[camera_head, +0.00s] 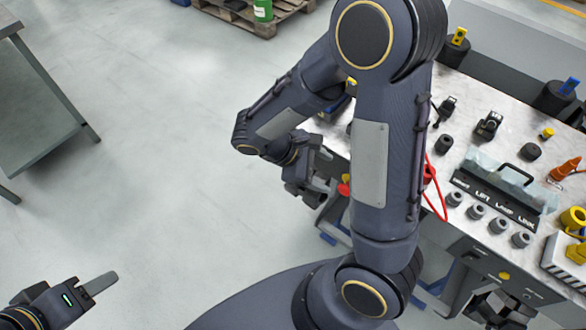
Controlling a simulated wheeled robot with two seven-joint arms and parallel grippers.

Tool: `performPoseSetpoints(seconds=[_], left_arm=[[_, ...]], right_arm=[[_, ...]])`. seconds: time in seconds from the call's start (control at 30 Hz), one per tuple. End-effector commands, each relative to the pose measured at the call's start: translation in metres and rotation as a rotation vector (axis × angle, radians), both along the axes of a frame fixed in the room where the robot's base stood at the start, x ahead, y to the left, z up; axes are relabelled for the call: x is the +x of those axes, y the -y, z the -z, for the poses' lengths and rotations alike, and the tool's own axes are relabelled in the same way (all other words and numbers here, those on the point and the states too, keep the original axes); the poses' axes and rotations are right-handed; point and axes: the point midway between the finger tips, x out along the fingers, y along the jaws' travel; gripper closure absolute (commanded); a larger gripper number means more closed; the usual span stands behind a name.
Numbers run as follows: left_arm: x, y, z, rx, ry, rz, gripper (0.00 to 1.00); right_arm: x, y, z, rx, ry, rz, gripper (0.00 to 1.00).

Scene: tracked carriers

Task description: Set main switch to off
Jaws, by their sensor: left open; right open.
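A dark label strip (492,196) lies on the carrier's light top at the right, with LIFT, LAMP and LINK readable and the leftmost word too small to read. A row of grey round knobs (477,211) stands along its near side. I cannot tell which is the main switch or how it is set. A red knob with yellow (344,188) shows at the carrier's left edge. My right gripper (316,184) is open beside that edge, partly hidden by my own arm. My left gripper (94,286) is open over bare floor at the lower left, far from the carrier.
The carrier top (470,105) also bears black fittings, a red cable (436,196), an orange tool (565,170) and a yellow part (574,217). A grey table (45,95) stands at the left. A wooden pallet (262,18) lies at the back. The floor between is clear.

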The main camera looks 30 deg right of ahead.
Motion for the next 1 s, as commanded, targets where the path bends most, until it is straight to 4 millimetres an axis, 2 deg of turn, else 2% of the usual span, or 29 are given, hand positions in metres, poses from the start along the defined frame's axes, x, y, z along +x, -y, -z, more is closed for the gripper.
performPoseSetpoints(seconds=[0.03, 0.1, 0.3, 0.43, 0.57, 0.67, 1.0], left_arm=[[0.000, 0.000, 0.018, 0.000, 0.000, 0.000, 0.52], [0.000, 0.000, 0.029, 0.000, 0.000, 0.000, 0.52], [0.000, 0.000, 0.056, 0.000, 0.000, 0.000, 0.52], [0.000, 0.000, 0.065, 0.000, 0.000, 0.000, 0.52], [0.000, 0.000, 0.069, 0.000, 0.000, 0.000, 0.52], [0.000, 0.000, 0.069, 0.000, 0.000, 0.000, 0.52], [0.000, 0.000, 0.062, 0.000, 0.000, 0.000, 0.52]], right_arm=[[0.013, -0.003, 0.028, -0.099, -0.059, -0.104, 0.36], [0.032, -0.006, 0.050, -0.233, -0.119, -0.241, 0.36], [0.081, -0.033, 0.106, -0.580, -0.230, -0.599, 0.36], [0.099, -0.052, 0.131, -0.734, -0.260, -0.760, 0.36], [0.107, -0.064, 0.144, -0.814, -0.271, -0.846, 0.36], [0.111, -0.063, 0.147, -0.835, -0.272, -0.867, 0.36], [0.130, -0.015, 0.145, -0.834, -0.275, -0.865, 0.36]])
